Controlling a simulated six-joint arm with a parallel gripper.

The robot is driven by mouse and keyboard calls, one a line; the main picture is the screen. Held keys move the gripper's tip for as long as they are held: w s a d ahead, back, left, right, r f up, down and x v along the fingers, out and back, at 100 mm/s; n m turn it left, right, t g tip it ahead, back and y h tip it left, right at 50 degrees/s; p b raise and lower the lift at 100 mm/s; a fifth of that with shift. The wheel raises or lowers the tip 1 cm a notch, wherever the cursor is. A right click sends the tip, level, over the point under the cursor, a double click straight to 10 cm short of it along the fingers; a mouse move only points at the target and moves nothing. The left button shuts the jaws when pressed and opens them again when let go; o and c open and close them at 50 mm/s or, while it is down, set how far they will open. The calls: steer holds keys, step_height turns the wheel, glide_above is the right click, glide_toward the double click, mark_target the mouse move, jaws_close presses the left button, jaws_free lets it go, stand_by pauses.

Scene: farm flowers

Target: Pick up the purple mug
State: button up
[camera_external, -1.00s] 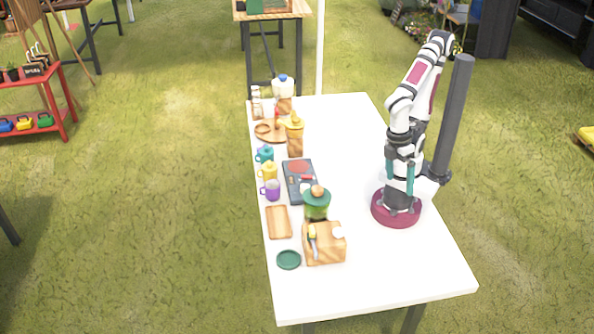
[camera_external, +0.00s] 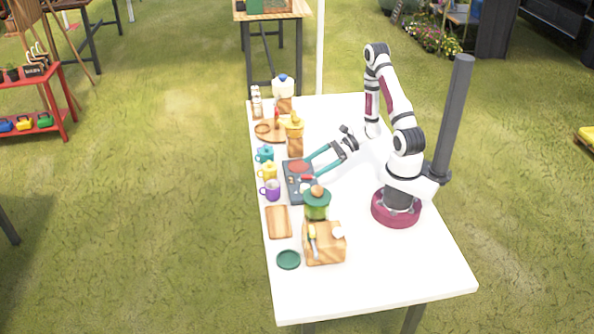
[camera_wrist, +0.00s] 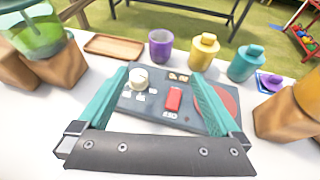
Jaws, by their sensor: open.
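In the wrist view the purple mug (camera_wrist: 161,45) is at the top centre, beyond the dark board. My gripper (camera_external: 309,168) is open and empty, with its teal fingers over the board's right side. In the wrist view my gripper (camera_wrist: 163,78) has its fingers wide apart, pointing toward the mug but well short of it. Nothing hides the mug in the wrist view.
The dark board (camera_wrist: 150,110) bears a red block and a pale knob-like piece. A wooden tray (camera_external: 278,222) and a green jar (camera_external: 316,204) are nearer the front.

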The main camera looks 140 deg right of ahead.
mark_target(278, 186)
steer(key=x, duration=1.5)
steer(key=shift+w+d+r, duration=0.15)
steer(key=shift+w+r, duration=0.05)
steer(key=c, duration=1.5)
